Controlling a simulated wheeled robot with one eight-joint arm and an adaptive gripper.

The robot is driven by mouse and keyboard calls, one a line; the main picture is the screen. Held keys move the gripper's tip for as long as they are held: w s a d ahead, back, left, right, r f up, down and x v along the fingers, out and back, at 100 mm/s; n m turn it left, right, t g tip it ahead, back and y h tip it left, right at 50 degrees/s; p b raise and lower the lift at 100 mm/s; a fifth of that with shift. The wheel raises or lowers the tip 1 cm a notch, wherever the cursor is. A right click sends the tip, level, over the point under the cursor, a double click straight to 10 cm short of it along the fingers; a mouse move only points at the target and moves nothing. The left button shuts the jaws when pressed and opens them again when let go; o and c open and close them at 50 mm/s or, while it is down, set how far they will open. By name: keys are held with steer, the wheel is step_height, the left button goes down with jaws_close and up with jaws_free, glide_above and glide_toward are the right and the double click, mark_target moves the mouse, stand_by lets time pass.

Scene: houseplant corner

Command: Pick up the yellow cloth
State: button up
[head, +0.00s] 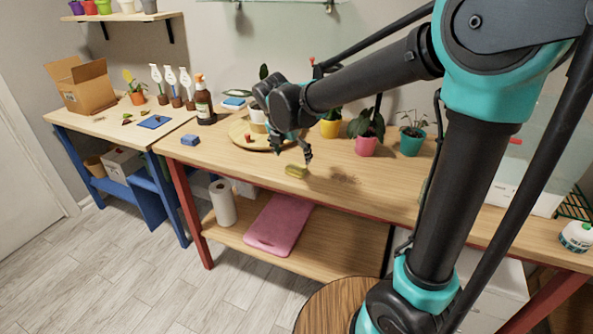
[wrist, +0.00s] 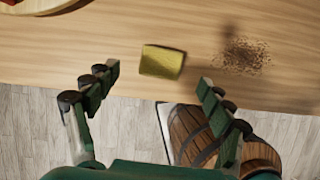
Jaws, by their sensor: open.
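The yellow cloth (head: 296,171) is a small folded yellow block lying on the wooden table (head: 390,189) near its front edge. In the wrist view the cloth (wrist: 162,61) lies beyond the fingertips, roughly centred between them. My gripper (head: 292,151) hangs just above and beside the cloth in the head view. In the wrist view my gripper (wrist: 158,82) has its two fingers spread wide with nothing between them. The cloth appears apart from both fingers.
A patch of spilled soil (wrist: 243,54) lies right of the cloth. A round wooden tray (head: 241,137) stands behind my gripper. Potted plants in yellow (head: 330,128), pink (head: 367,146) and teal (head: 411,143) pots stand at the back. A blue sponge-like block (head: 190,140) lies left.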

mark_target(296, 166)
steer(key=shift+x, duration=2.65)
steer(key=shift+s, duration=0.15)
steer(key=c, duration=1)
steer(key=shift+c, duration=0.2)
step_height(296, 166, up, 20)
steer(key=shift+o, duration=1)
steer(key=shift+c, duration=1.4)
